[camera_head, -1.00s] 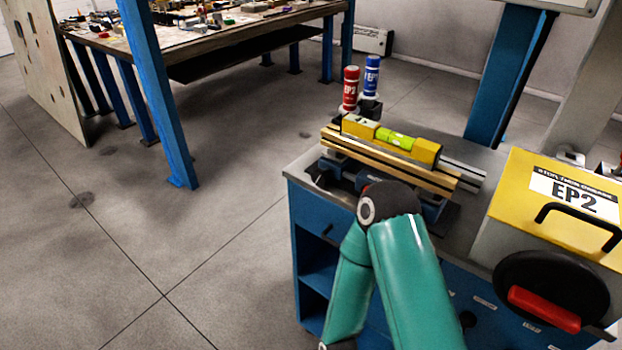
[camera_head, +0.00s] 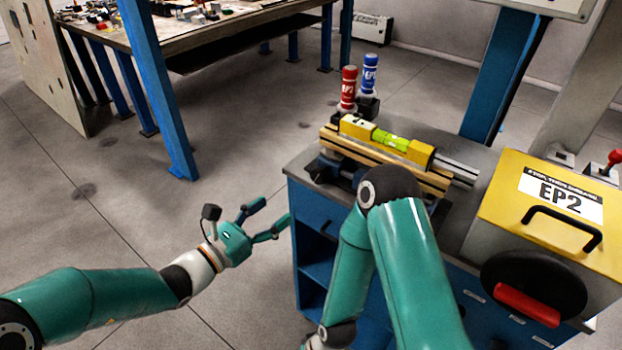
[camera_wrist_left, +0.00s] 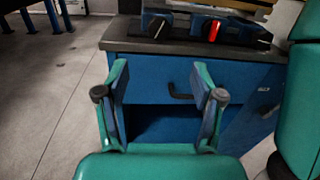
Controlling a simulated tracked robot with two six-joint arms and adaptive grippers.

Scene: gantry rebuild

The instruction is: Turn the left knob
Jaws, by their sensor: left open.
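The left knob (camera_wrist_left: 157,26) is dark with a pale mark and sits on the front of a device on the cabinet top, in the left wrist view. A second knob (camera_wrist_left: 212,30) with a red bar is to its right. My left gripper (camera_head: 273,214) is open and empty, left of the blue cabinet in the head view. In the left wrist view its open fingers (camera_wrist_left: 160,80) stand in front of the cabinet drawer, below and apart from the knobs. In the head view I cannot make out the knobs.
The blue cabinet (camera_head: 313,225) has a dark top edge and a drawer handle (camera_wrist_left: 180,93). My right arm crosses before the cabinet. Floor on the left is free.

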